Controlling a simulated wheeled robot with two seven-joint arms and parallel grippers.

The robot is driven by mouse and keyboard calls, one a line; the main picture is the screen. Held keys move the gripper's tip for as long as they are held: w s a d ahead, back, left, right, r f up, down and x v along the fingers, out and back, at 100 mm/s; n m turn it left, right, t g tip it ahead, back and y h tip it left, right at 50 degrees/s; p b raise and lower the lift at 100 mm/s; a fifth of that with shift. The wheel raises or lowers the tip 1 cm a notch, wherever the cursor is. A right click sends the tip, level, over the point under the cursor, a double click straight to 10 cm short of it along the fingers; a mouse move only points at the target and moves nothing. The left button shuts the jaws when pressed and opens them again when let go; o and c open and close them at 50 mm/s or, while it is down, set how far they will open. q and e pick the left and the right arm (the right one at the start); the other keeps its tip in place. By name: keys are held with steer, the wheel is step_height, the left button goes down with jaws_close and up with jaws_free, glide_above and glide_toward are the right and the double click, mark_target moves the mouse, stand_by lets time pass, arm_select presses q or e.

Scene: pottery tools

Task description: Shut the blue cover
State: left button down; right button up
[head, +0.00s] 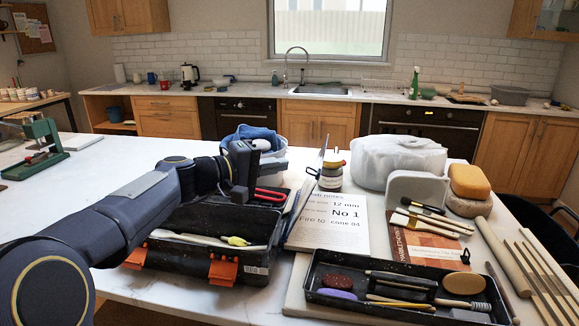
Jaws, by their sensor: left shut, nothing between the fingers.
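A black toolbox (205,255) with orange latches stands open on the table, a yellow-tipped tool and a red-handled one showing in it. A thin blue-grey panel (303,198), which looks like the blue cover, stands raised at the box's right side, seen nearly edge-on. My left gripper (241,188) is shut and empty over the back part of the box, left of the panel and apart from it. My right gripper is not in view.
A printed sheet (335,215) lies right of the panel, with a jar (331,178) behind it. A black tool tray (400,310) is at the front right. A blue-lined tub (270,150) stands behind the gripper. The table at the left (110,185) is mostly clear.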

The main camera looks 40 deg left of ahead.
arm_select(q)
steer(key=d, duration=0.1)
steer(key=w+d, duration=0.1)
steer(key=shift+w+d+f, duration=0.1)
steer(key=shift+d+f, duration=0.1)
steer(key=shift+d, duration=0.2)
steer(key=shift+d, duration=0.1)
